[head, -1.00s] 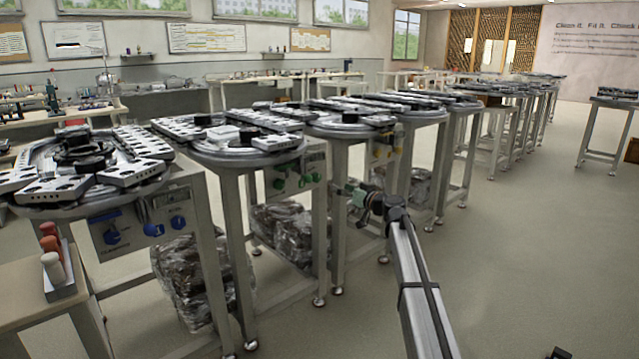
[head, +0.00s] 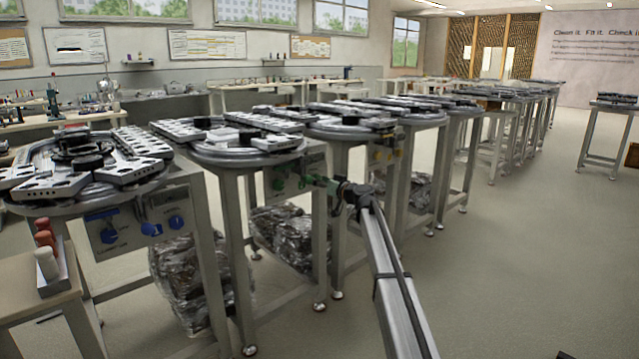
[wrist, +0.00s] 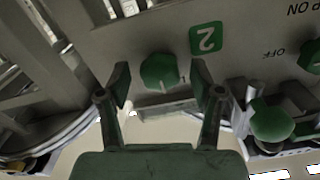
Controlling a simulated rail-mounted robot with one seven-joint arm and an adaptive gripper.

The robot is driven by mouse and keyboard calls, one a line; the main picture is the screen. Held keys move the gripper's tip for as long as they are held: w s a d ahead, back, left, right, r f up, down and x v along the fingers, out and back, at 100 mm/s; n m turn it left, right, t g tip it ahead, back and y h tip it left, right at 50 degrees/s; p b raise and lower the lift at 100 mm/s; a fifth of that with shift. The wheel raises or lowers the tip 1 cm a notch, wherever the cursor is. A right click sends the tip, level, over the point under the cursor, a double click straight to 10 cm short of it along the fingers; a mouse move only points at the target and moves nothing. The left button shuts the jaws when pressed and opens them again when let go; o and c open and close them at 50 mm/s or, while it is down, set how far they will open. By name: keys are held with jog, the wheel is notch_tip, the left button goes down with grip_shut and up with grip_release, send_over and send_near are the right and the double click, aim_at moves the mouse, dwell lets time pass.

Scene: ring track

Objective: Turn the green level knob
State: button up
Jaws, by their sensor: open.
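My gripper (wrist: 161,82) is open, with one finger on each side of this knob in the picture. I cannot tell whether the fingers touch it. No label naming it as level is readable. A second green knob (wrist: 272,122) and part of a third (wrist: 311,56) show at the right. In the head view, my gripper (head: 318,182) is at the front of the second station, and a green knob (head: 278,184) shows to its left.
Ring-track tables stand in a row. The left one has a panel with blue knobs (head: 153,229); the one behind has yellow knobs (head: 386,154). A foil-wrapped bundle (head: 283,238) lies under the second station.

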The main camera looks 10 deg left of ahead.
jog(key=c, duration=1.2)
jog(key=shift+o, duration=0.3)
jog(key=m+p, duration=0.1)
jog(key=m, duration=0.2)
jog(key=m+p, duration=0.2)
jog(key=m, duration=0.1)
jog(key=m+p, duration=0.1)
jog(key=m, duration=0.1)
jog(key=shift+r+m, duration=0.25)
jog(key=shift+m, duration=0.15)
jog(key=shift+a+f+m+p, duration=0.1)
jog(key=shift+m+p, duration=0.95)
jog(key=shift+m, duration=0.45)
